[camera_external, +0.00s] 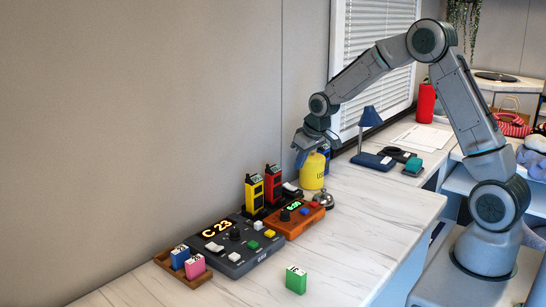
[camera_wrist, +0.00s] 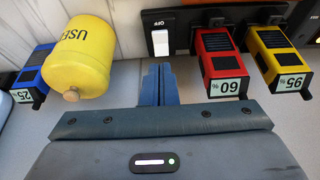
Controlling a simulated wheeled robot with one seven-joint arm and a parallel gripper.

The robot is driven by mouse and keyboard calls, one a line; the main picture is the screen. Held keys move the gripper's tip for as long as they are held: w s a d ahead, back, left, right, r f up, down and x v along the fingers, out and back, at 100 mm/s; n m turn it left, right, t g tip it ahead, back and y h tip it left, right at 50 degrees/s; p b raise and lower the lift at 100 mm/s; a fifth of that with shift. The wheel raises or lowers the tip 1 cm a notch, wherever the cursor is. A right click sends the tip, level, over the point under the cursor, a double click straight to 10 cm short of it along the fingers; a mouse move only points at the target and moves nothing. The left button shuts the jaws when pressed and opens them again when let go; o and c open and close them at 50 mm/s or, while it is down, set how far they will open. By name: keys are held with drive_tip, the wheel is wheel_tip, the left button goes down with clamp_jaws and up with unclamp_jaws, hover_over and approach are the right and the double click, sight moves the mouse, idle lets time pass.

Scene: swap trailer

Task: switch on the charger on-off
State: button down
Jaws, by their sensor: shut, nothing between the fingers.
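The charger (camera_wrist: 186,33) is a black dock holding a red battery unit (camera_wrist: 222,55) marked 60 % and a yellow battery unit (camera_wrist: 279,55) marked 95 %. Its on-off switch (camera_wrist: 161,42) is a white rocker at the dock's left end in the wrist view, with OFF printed beside it. The switch also shows in the external view (camera_external: 291,188), right of the red unit. My gripper (camera_wrist: 158,68) is shut and empty, its blue fingers just below the switch in the wrist view. In the external view my gripper (camera_external: 302,158) hangs above the dock, beside the yellow container. I cannot tell whether the fingertips touch anything.
A yellow container (camera_wrist: 80,55) and a blue battery unit (camera_wrist: 33,72) marked 25 % stand left of my fingers in the wrist view. A silver bell (camera_external: 323,199), an orange device (camera_external: 294,221) and a dark C 23 console (camera_external: 232,246) stand nearby.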

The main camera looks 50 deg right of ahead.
sight(286, 184)
drive_tip(key=v, duration=0.6)
drive_tip(key=shift+s+r, duration=0.15)
drive_tip(key=shift+s, duration=0.1)
drive_tip(key=shift+w+a+r+t+b, duration=0.15)
drive_tip(key=shift+w+t+b, duration=0.2)
drive_tip(key=shift+w, duration=0.3)
drive_tip(key=p+x, duration=0.1)
drive_tip(key=x, duration=1.3)
drive_tip(key=shift+s, duration=0.2)
